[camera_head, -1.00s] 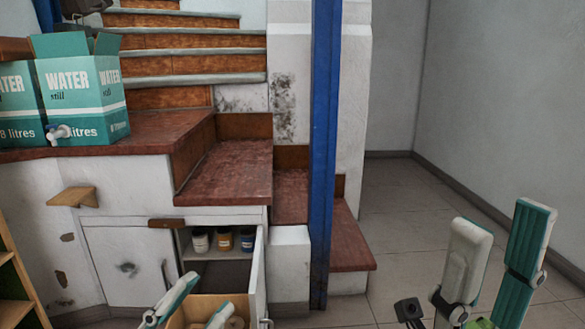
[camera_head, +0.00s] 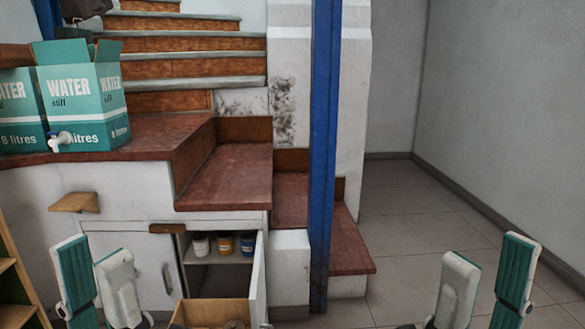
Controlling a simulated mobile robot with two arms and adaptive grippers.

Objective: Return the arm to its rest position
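My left gripper (camera_head: 93,252) is at the lower left, in front of the white cupboard wall. Its two teal and white fingers point up and stand apart, with nothing between them. My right gripper (camera_head: 490,250) is at the lower right, over the tiled floor in the picture. Its fingers also point up, apart and empty. The two grippers look nearly mirrored. The lower parts of both arms are cut off by the bottom edge.
An open cupboard (camera_head: 258,280) under the stairs holds several small jars (camera_head: 224,244). A wooden box or drawer (camera_head: 212,312) juts out below them. Water boxes (camera_head: 85,95) stand on the red-brown ledge. A blue post (camera_head: 321,150) rises mid-view. Tiled floor is clear at right.

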